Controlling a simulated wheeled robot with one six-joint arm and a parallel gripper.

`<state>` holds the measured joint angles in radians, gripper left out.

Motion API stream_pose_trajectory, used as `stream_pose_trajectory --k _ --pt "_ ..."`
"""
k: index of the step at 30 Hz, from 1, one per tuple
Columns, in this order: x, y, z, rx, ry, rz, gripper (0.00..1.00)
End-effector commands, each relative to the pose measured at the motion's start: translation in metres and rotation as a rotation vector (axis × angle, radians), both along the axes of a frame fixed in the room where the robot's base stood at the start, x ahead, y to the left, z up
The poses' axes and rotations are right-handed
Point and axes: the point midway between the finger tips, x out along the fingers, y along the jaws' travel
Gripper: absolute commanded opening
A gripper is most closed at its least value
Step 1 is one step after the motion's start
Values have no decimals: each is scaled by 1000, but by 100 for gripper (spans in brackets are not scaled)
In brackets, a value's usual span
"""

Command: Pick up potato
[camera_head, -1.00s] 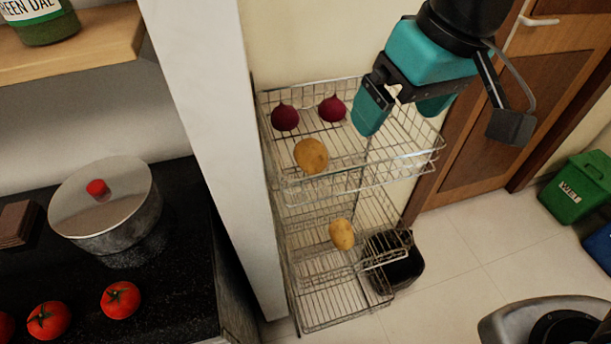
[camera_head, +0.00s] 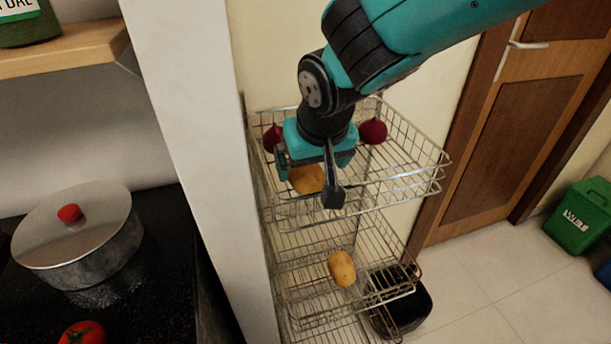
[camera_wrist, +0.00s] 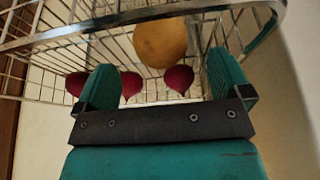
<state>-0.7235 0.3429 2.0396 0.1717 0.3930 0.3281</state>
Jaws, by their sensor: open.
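A yellow-brown potato (camera_head: 306,180) lies in the top basket of a wire rack (camera_head: 405,190), partly covered by my gripper. My gripper (camera_head: 314,168) is open and empty, over that basket at the potato. In the wrist view the potato (camera_wrist: 160,42) shows between and just beyond the two teal fingers of my gripper (camera_wrist: 163,64); I see no finger closed on it. A second potato (camera_head: 341,268) lies on a lower tier of the rack.
Dark red beets (camera_head: 373,131) lie in the top basket behind the potato. The basket's wire rim surrounds it. A white wall edge (camera_head: 190,150) stands close at left, with a lidded pot (camera_head: 80,240) beyond. A door (camera_head: 500,130) is at right.

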Motion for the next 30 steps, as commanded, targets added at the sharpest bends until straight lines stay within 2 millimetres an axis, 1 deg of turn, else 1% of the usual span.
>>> stream_pose_trajectory --k 5,9,12,15,21,22,23,24,26,27,28,29,30 --pt "7 2 -12 -2 3 0 96" --pt "19 6 -31 -1 4 0 96" --pt "23 8 -43 -1 3 1 96" --pt "25 9 -48 1 0 0 96" --pt "25 9 -49 1 -1 0 96" --pt "25 9 -49 1 -1 0 91" --pt "25 9 -49 1 0 0 84" --pt "25 9 -49 1 0 0 75" --pt "25 9 -49 1 0 0 62" --pt "25 9 -49 1 0 0 52" --pt "25 9 -48 1 0 0 45" --pt "25 9 -48 1 0 0 41" --pt "25 9 -48 1 -1 0 41"
